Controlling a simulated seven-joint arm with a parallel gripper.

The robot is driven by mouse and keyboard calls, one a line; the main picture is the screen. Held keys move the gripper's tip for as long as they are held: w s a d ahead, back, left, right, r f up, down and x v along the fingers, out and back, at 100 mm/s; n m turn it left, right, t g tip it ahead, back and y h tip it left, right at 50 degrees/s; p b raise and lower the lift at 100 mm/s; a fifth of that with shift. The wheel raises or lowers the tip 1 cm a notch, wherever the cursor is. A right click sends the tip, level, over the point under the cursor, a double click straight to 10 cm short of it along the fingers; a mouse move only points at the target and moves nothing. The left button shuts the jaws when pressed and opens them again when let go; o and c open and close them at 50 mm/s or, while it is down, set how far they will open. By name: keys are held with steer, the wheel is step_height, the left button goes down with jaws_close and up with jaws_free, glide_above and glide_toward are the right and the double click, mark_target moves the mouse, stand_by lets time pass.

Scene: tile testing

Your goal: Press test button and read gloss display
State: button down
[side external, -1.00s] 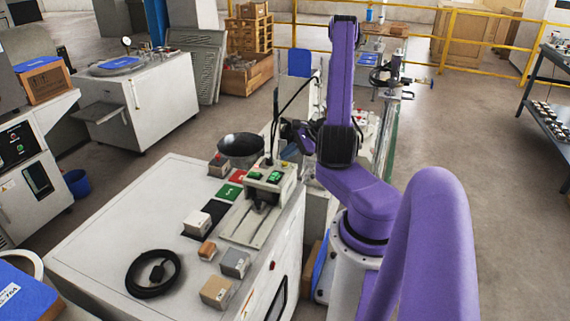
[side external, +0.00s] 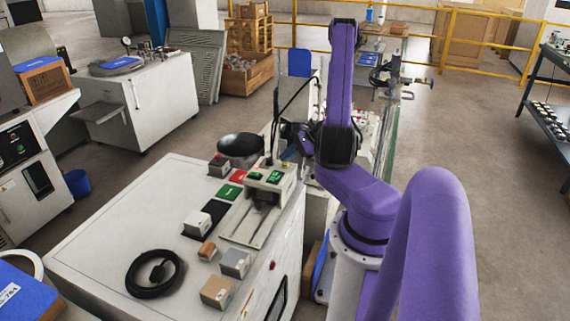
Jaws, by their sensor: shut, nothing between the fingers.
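A beige tester (side external: 273,188) stands at the right side of the white cabinet, with a dark head over a flat slotted base (side external: 242,226). Two small green patches (side external: 264,175) show on its top; I cannot tell whether they are buttons or displays, and no reading is legible. My gripper (side external: 287,130) is small and dark, just behind the tester and apart from it in the picture. It is shut and empty. Its fingertips are hard to make out against the dark cable and background.
On the white cabinet top (side external: 110,225) lie a black coiled cable (side external: 154,273), small blocks (side external: 216,292), green (side external: 229,192) and red (side external: 240,176) tiles, and a dark round bowl (side external: 240,146). A thin upright rod with a cable rises behind the tester. The cabinet's left part is clear.

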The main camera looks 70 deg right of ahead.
mark_target(287, 164)
steer(key=shift+f, duration=0.45)
stand_by(0.5)
steer(key=shift+r, duration=0.9)
steer(key=shift+r, duration=2.5)
